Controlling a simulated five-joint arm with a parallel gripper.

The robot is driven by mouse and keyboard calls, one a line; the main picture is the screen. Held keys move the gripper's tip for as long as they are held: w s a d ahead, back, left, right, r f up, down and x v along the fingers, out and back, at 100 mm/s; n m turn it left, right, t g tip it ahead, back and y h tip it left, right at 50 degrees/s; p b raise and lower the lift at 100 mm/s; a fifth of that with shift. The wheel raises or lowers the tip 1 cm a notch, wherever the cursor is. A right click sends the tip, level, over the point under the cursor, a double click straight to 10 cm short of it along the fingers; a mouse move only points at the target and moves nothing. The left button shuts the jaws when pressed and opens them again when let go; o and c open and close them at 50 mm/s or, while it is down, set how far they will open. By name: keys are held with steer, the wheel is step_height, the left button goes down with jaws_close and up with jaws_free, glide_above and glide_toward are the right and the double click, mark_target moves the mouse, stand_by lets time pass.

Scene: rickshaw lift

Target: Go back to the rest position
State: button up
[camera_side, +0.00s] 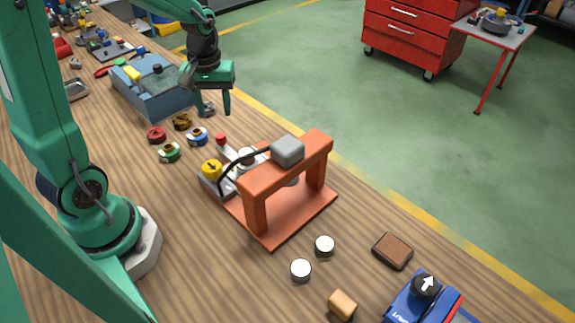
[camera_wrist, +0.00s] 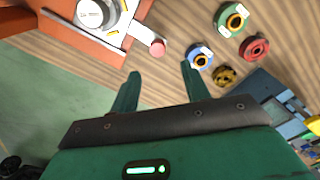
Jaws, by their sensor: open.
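My gripper (camera_side: 212,99) hangs in the air over the far part of the wooden workbench, near the blue-grey tray. In the wrist view my gripper (camera_wrist: 159,78) shows two dark green fingers spread well apart with nothing between them. My green arm reaches from the base at the left of the side view. The workbench (camera_side: 185,265) runs under the fingers. The orange press frame (camera_side: 255,210) with a grey block on top (camera_side: 288,151) stands to the front right of my gripper.
Several coloured rings, such as the red ring (camera_side: 157,135) and blue ring (camera_side: 197,136), lie near the blue-grey tray (camera_side: 155,95). A yellow knob (camera_side: 211,169) sits beside the press. Two white-topped discs, a brown block (camera_side: 393,250) and a blue device (camera_side: 415,302) lie in front.

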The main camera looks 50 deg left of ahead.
steer(key=shift+s+d+r, duration=0.15)
steer(key=shift+d+r, duration=0.1)
steer(key=shift+r, duration=0.2)
steer(key=s+d+r+m+t, duration=0.5)
steer(key=s+d+r+m, duration=0.3)
steer(key=s+r+m, duration=0.1)
step_height(320, 180, up, 2)
steer(key=shift+s+r+t, duration=0.1)
steer(key=shift+s+t, duration=0.2)
steer(key=shift+s, duration=0.3)
